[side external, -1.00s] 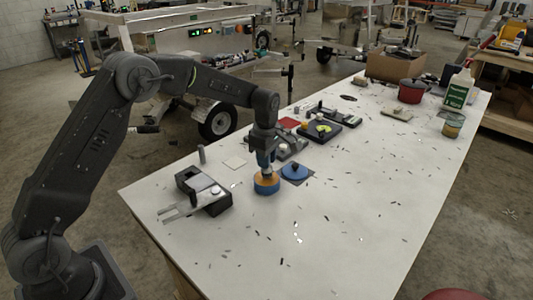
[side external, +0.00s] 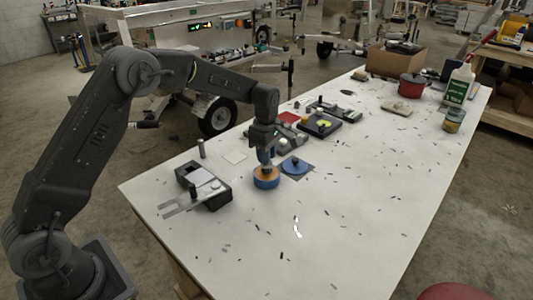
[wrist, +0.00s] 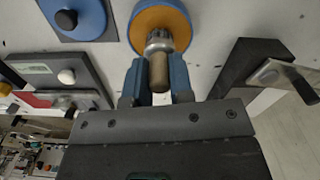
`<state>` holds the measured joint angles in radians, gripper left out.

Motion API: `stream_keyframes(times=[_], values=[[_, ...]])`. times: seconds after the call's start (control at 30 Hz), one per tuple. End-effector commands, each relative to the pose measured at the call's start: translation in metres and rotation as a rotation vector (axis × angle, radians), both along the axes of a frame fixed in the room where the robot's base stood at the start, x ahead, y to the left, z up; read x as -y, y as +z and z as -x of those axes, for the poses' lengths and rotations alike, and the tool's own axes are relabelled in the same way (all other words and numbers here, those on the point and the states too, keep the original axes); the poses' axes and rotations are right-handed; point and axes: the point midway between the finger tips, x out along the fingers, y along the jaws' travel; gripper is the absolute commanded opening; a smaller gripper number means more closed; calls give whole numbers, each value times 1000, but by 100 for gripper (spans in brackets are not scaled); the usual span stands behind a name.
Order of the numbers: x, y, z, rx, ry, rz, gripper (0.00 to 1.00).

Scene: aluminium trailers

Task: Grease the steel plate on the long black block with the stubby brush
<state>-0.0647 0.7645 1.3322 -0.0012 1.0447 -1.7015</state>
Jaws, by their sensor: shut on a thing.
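My gripper (wrist: 157,80) points down, its two blue fingers shut on the stubby brush (wrist: 158,70), which has a short brown handle and a metal collar. The brush stands over a round blue tin with an orange top (wrist: 160,18); its bristles are hidden. In the side view, my gripper (side external: 267,157) is directly above this tin (side external: 267,178). Left of it lies a black block (side external: 214,199) with a pale flat plate (side external: 201,175) and a forked metal piece. This block (wrist: 235,68) also shows right of the gripper in the wrist view. I cannot tell whether it is the long one.
A blue round lid with a dark knob (side external: 295,166) lies on a dark square just right of the tin. Other black blocks with fittings (side external: 322,124) stand behind. A grey post (side external: 201,148) stands behind the left block. The table's front right is open, with scattered metal chips.

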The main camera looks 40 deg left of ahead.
Motion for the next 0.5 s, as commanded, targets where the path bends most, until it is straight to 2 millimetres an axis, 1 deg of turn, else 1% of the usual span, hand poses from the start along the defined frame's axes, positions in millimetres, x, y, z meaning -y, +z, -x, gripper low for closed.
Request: stream_keyframes(times=[0.5], values=[[0,-6,0,0,0,0,0]])
